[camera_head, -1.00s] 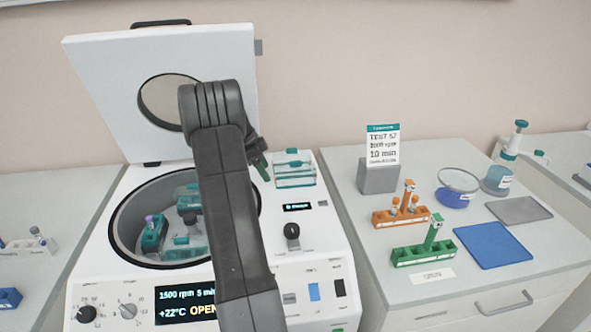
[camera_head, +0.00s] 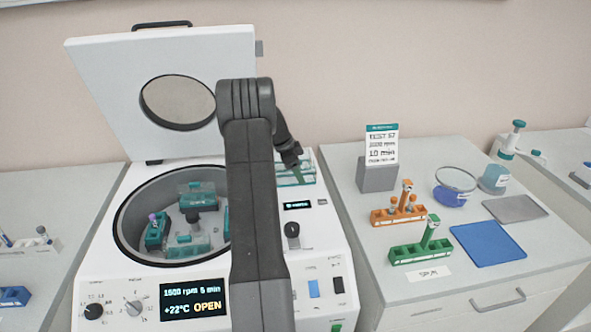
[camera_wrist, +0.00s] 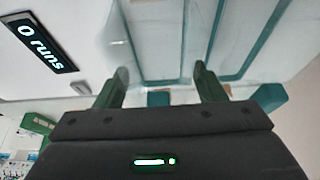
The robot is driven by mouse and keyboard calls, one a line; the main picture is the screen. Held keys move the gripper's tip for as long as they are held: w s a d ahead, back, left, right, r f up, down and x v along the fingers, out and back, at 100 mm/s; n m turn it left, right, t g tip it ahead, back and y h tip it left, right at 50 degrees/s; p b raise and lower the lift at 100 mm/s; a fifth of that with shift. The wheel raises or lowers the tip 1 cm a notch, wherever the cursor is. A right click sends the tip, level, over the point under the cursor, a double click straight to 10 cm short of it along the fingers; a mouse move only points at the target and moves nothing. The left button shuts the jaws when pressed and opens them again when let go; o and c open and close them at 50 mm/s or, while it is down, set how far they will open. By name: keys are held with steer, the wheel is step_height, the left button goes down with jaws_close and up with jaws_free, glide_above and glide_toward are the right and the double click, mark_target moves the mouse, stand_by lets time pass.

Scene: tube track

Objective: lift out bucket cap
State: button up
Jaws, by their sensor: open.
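Clear bucket caps with teal edges (camera_head: 309,168) rest on the white deck of the centrifuge, right of its open bowl. In the wrist view the clear, teal-edged cap surface (camera_wrist: 158,40) fills the upper middle, close beyond the fingertips. My gripper (camera_head: 298,176) is at the caps, with its green fingers apart in the wrist view (camera_wrist: 160,82). Nothing is clearly held between them. I cannot tell whether a finger touches a cap. The centrifuge bowl (camera_head: 127,222) holds teal buckets (camera_head: 198,194) around a dark hub; my arm hides its right part.
The centrifuge lid (camera_head: 110,85) stands open behind the bowl. On the right bench are a sign holder (camera_head: 378,176), an orange rack (camera_head: 399,216), a green rack (camera_head: 421,252) and a blue mat (camera_head: 490,244). My arm crosses the front panel.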

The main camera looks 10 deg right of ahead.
mark_target(304, 165)
steer(key=c, duration=0.7)
steer(key=shift+r, duration=0.1)
steer(key=shift+s+r+b, duration=0.1)
steer(key=shift+s+b, duration=0.05)
steer(key=shift+b, duration=0.25)
steer(key=r, duration=0.2)
steer(key=r+b, duration=0.1)
steer(key=r, duration=0.1)
steer(key=r+b, duration=0.1)
steer(key=r, duration=0.1)
steer(key=shift+s+r, duration=0.25)
steer(key=shift+r, duration=0.1)
steer(key=s+b, duration=0.5)
steer(key=s, duration=1.4)
steer(key=shift+s, duration=0.15)
steer(key=shift+r, duration=0.1)
step_height(304, 165, up, 5)
steer(key=p, duration=0.3)
